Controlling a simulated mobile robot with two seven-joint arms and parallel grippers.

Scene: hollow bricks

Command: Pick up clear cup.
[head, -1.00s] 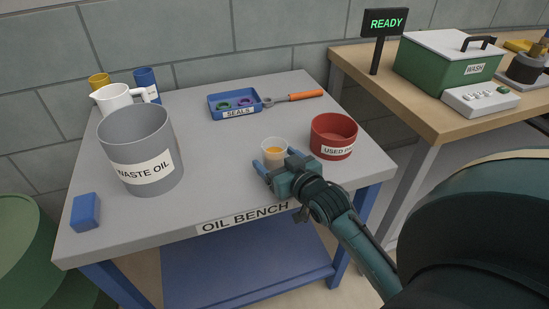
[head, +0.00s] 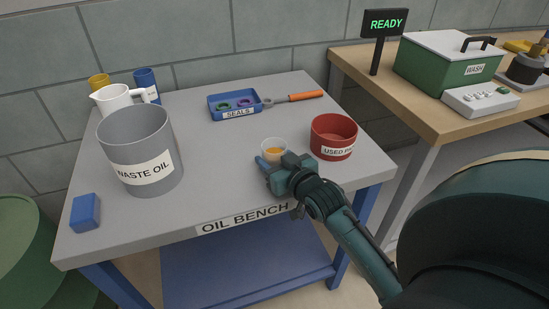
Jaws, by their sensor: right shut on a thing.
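The clear cup (head: 274,146) stands near the front right of the oil bench, with orange-yellow liquid showing inside it. My right gripper (head: 270,162) reaches in from the right and is shut on the cup, with its blue fingertips at the cup's lower part. The gripper hides the cup's base, so I cannot tell if it touches the bench. My left gripper is not in the head view.
A red "USED" tub (head: 333,137) stands close to the right of the cup. A grey "WASTE OIL" bucket (head: 140,150), a white jug (head: 116,97) and a blue block (head: 86,211) are at left. A blue seals tray (head: 234,104) and an orange-handled tool (head: 300,96) lie behind.

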